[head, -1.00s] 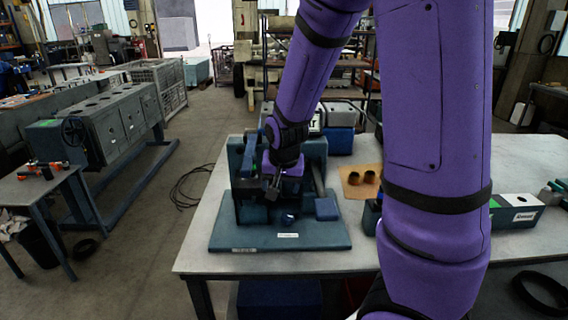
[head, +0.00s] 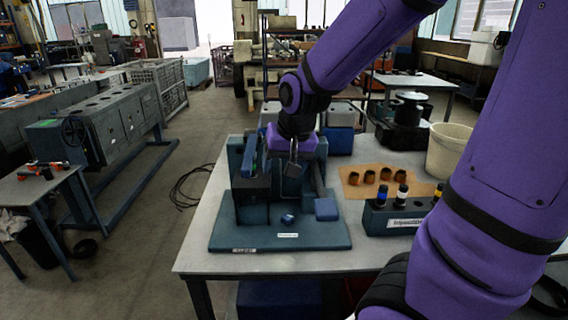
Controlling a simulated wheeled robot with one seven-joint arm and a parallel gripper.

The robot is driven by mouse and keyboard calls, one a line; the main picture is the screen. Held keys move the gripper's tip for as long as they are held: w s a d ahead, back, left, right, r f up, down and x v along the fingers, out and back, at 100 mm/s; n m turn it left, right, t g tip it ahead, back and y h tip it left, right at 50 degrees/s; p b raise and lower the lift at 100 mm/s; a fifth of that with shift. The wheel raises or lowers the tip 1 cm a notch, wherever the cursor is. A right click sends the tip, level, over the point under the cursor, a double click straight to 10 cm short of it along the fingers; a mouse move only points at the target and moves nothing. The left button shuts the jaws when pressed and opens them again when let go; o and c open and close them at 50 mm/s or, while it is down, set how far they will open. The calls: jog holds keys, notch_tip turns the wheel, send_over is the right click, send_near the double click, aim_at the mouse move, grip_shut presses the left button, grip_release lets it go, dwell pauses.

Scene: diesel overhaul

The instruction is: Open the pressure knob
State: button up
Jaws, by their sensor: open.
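A dark teal bench device (head: 235,232) stands on a flat base plate at the front left of the grey workbench. A small blue knob-like part (head: 287,219) sits low on its front, just above a white label; I take it to be the pressure knob, though its detail is too small to be sure. My gripper (head: 294,168) hangs from the purple arm above and behind this part, apart from it, pointing down among the device's uprights. It is open, and I see nothing between its fingers. The arm and wrist hide part of the device's top and back.
A blue block (head: 326,209) sits right of the knob. On the right are a labelled rack with colour-banded cylinders (head: 392,220), several brown rings on a tan mat (head: 355,190), a white bucket (head: 446,150) and a black spool (head: 408,108). The bench front is clear.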

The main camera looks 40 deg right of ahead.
dwell(0.3)
jog(key=m+g, duration=0.4)
send_over(287, 215)
notch_tip(287, 215, down, 16)
notch_tip(287, 215, down, 11)
jog(key=shift+s+f, duration=0.1)
jog(key=shift+f, duration=0.05)
